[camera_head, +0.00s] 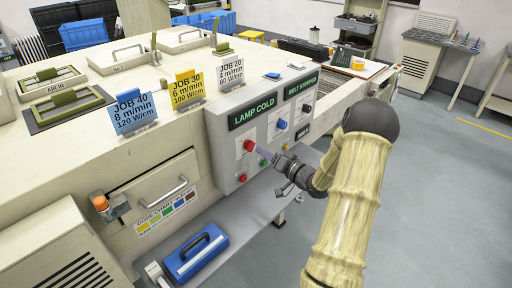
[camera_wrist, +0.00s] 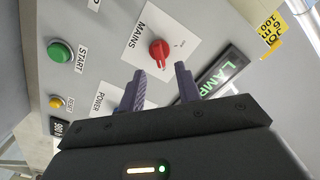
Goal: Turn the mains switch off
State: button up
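The red mains switch knob (camera_wrist: 159,50) sits on a light plate marked MAINS in the wrist view. Its handle stands out from a round red base. In the head view a red knob (camera_head: 249,145) shows on the grey control panel (camera_head: 228,160), under the LAMP COLD display. My gripper (camera_wrist: 159,72) is open and empty, with one dark finger on each side below the knob in the wrist picture. The knob appears in line with the gap; I cannot tell whether the fingers touch it. In the head view my gripper (camera_head: 268,157) is close to the panel face.
A green START button (camera_wrist: 60,51) and a yellow RESET button (camera_wrist: 56,102) lie left of the knob in the wrist view. The lit LAMP display (camera_wrist: 220,75) lies to the right. A blue case (camera_head: 195,255) rests low beside the machine. The floor at right is clear.

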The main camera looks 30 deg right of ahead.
aim_at(250, 146)
jog(key=x, duration=0.4)
jog(key=shift+w+a, duration=0.1)
jog(key=shift+w, duration=0.2)
grip_shut()
